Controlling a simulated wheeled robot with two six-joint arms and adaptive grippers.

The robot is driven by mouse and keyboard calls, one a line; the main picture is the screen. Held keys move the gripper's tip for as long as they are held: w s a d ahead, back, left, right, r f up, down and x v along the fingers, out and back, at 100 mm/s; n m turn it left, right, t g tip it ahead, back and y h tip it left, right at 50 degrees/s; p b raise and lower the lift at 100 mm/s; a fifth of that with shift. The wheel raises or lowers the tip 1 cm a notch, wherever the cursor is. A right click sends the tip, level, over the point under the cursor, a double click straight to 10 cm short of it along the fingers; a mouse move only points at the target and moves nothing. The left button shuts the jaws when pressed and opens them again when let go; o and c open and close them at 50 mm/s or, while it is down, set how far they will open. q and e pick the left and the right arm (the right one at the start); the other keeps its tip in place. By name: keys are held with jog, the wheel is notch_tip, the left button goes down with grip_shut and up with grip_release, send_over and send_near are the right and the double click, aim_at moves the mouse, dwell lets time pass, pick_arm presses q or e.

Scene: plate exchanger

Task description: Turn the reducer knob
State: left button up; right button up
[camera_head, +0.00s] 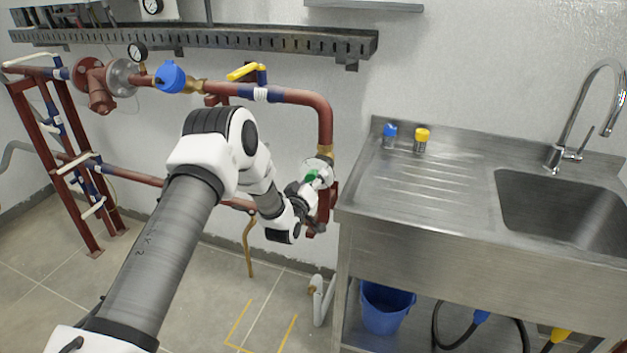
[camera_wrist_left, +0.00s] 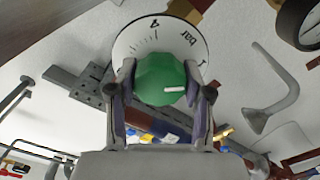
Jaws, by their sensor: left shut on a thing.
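The reducer knob is a green knob (camera_wrist_left: 160,80) with a white pointer mark, in front of a white dial (camera_wrist_left: 182,38) marked "bar" in the left wrist view. In the head view the green knob (camera_head: 311,176) shows as a small patch by the pipe at the sink's left. My left gripper (camera_wrist_left: 160,92) has a finger on each side of the knob and is shut on it. The pointer mark points to the right in the wrist view. In the head view the left gripper (camera_head: 308,184) is partly hidden by its own wrist. My right gripper is not in view.
A red pipe (camera_head: 300,97) with a yellow-handled valve (camera_head: 246,71) and a blue round fitting (camera_head: 170,76) runs along the wall. The steel sink unit (camera_head: 440,215) stands close to the right of the knob. A blue bucket (camera_head: 385,308) sits below it.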

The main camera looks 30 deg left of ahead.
pick_arm(q)
jog(key=o, duration=1.2)
jog(key=shift+c, duration=0.2)
jog(key=v, duration=1.2)
jog(key=shift+a, duration=0.1)
jog(key=s+d+f+m+g+h+p, duration=0.45)
jog(key=s+d+f+g, duration=0.35)
jog(key=s+d+f, duration=0.6)
jog(key=s+d+f+m+g, duration=0.1)
jog(key=s+f+g, duration=0.1)
jog(key=s, duration=0.5)
jog(key=s+d+f+m+g, duration=0.1)
jog(key=s+f+m+g, duration=0.1)
jog(key=s+g, duration=0.2)
jog(key=s+d+f+m+g, duration=0.1)
jog(key=s+f+m+g, duration=0.1)
jog(key=s, duration=0.8)
jog(key=shift+g, duration=0.8)
